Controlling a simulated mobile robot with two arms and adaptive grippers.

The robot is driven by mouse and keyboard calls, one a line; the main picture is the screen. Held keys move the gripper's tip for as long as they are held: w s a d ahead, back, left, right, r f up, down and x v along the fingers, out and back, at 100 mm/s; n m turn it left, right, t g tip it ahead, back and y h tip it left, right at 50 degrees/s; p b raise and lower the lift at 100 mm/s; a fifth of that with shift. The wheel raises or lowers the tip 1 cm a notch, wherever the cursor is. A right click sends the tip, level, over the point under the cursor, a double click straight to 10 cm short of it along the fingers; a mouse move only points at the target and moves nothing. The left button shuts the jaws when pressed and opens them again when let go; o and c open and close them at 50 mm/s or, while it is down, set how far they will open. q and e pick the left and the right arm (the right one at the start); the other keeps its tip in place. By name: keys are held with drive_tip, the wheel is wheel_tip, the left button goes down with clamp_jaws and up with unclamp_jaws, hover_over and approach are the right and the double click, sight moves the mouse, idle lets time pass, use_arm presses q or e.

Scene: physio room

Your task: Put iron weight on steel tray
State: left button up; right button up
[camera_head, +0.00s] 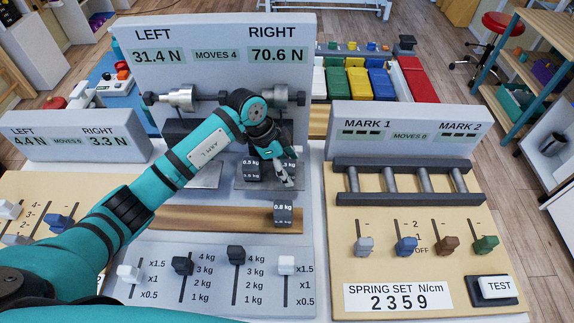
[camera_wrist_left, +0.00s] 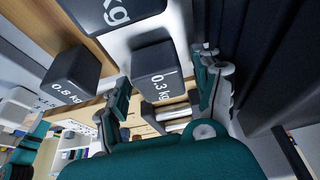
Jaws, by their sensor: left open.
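Dark iron weights are cube blocks with white labels. In the head view a 0.5 kg block (camera_head: 251,170) stands on the right steel tray (camera_head: 262,188), and a 0.3 kg block (camera_head: 289,163) is beside it, partly hidden by my gripper. A 0.8 kg block (camera_head: 283,214) sits on the wooden strip in front. Another steel tray (camera_head: 207,176) is left, partly behind my arm. My left gripper (camera_head: 281,172) is open, low over the right tray. In the left wrist view the 0.3 kg block (camera_wrist_left: 156,72) lies between the open fingers; the 0.8 kg block (camera_wrist_left: 74,76) is apart, left.
The display panel (camera_head: 215,50) reads 31.4 N left and 70.6 N right. Sliders (camera_head: 236,256) stand at the front. A spring unit (camera_head: 405,190) is to the right, a smaller panel (camera_head: 75,137) to the left. Coloured bins (camera_head: 357,82) are behind.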

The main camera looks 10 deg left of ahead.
use_arm(q)
drive_tip(key=b+v, duration=0.1)
drive_tip(key=v, duration=1.1)
drive_tip(key=shift+r, duration=0.15)
